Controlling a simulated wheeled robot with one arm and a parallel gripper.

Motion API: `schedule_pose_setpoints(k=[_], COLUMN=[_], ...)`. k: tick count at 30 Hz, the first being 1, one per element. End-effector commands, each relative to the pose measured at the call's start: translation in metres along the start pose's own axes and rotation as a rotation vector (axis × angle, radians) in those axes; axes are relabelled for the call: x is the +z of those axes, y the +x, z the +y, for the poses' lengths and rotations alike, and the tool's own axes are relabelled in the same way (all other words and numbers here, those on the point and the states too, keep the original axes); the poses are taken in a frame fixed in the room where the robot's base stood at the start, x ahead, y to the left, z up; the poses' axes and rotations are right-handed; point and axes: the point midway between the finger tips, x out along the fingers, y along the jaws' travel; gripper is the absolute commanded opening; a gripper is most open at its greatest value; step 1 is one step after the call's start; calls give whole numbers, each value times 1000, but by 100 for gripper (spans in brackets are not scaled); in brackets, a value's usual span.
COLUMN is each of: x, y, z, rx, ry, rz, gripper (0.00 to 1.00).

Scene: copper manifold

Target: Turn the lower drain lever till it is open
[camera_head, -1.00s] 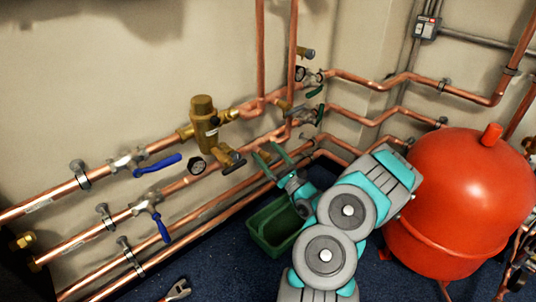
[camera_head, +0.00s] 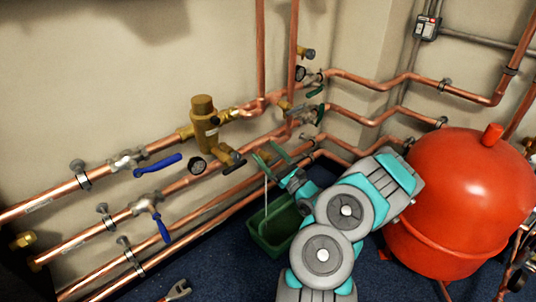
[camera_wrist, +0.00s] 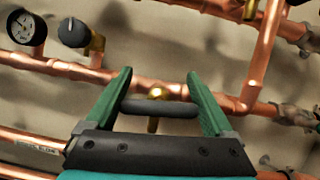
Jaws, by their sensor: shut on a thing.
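The drain lever (camera_wrist: 162,108) is a dark grey bar on a small brass valve (camera_wrist: 153,125). In the wrist view it lies crosswise between the green fingers of my gripper (camera_wrist: 160,98), which is shut on its two ends. In the head view my gripper (camera_head: 271,158) is at the lower pipes by the wall, and the lever is too small to tell there. A thin pale stream (camera_head: 266,195) runs down below the gripper into a green tub (camera_head: 268,243) on the floor.
A red tank (camera_head: 455,200) stands right of my arm. Copper pipes with blue-handled valves (camera_head: 158,166) run along the left wall. A gauge (camera_wrist: 27,28) and a dark knob (camera_wrist: 73,32) sit above left of the gripper. A tool (camera_head: 177,290) lies on the blue floor.

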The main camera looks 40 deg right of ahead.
Motion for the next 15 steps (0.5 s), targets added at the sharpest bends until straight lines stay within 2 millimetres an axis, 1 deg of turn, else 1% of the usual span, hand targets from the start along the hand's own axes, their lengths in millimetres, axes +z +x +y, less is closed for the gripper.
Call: schedule_pose_setpoints(k=[15], x=[-4], y=[-1], z=[8], rx=[176], ry=[-427], rz=[0], gripper=[32])
